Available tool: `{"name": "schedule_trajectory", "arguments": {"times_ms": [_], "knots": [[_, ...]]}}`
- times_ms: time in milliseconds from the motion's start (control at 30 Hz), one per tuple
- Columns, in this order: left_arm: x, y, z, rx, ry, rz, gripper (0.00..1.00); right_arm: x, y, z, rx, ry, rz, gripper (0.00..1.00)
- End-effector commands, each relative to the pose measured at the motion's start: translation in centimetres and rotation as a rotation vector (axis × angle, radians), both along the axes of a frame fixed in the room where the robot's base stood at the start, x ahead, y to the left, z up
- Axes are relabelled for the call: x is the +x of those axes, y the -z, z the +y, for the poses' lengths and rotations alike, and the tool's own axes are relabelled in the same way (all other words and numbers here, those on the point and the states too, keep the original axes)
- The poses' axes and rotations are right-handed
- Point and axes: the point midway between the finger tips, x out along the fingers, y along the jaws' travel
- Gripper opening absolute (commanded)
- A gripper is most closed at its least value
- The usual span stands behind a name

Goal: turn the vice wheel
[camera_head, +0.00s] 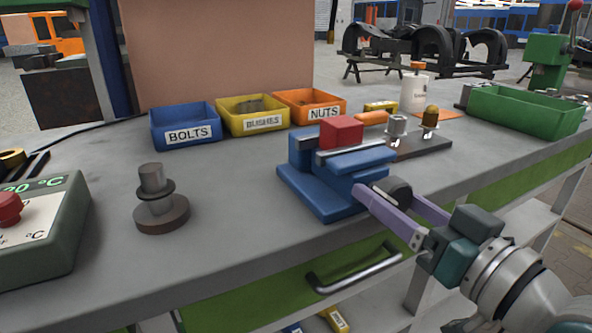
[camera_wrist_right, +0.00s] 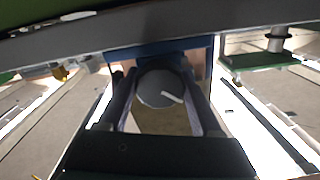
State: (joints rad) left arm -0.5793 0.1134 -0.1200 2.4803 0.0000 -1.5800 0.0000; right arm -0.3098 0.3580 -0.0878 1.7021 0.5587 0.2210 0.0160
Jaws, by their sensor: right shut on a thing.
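The blue vice (camera_head: 322,190) stands on the grey bench near its front edge, with a red block (camera_head: 341,131) between its jaws. The dark round vice wheel (camera_head: 394,190) is at the vice's front right end. My right gripper (camera_head: 400,192) reaches it from the lower right, and its two purple fingers are shut on the wheel from both sides. In the right wrist view the wheel (camera_wrist_right: 158,88) shows as a dark disc with a pale mark, between the two fingers (camera_wrist_right: 163,95). The blue vice body is behind it. My left gripper is not in view.
Blue, yellow and orange bins (camera_head: 252,115) stand behind the vice. A dark plate with fittings (camera_head: 420,145) and a green tray (camera_head: 525,108) are to the right. A stepped metal part (camera_head: 160,205) and a green heater box (camera_head: 45,230) are left. A drawer handle (camera_head: 355,270) is below the bench edge.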

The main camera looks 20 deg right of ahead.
Motion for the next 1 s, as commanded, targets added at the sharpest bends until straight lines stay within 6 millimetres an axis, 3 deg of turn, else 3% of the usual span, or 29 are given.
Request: {"name": "schedule_trajectory", "arguments": {"times_ms": [500,1000], "knots": [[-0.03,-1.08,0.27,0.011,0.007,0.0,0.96,-0.01,0.0,-0.01,0.434,0.0,0.035,0.1],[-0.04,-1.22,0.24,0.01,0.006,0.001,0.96,0.0,0.03,-0.01,0.597,0.0,0.048,0.1]]}}
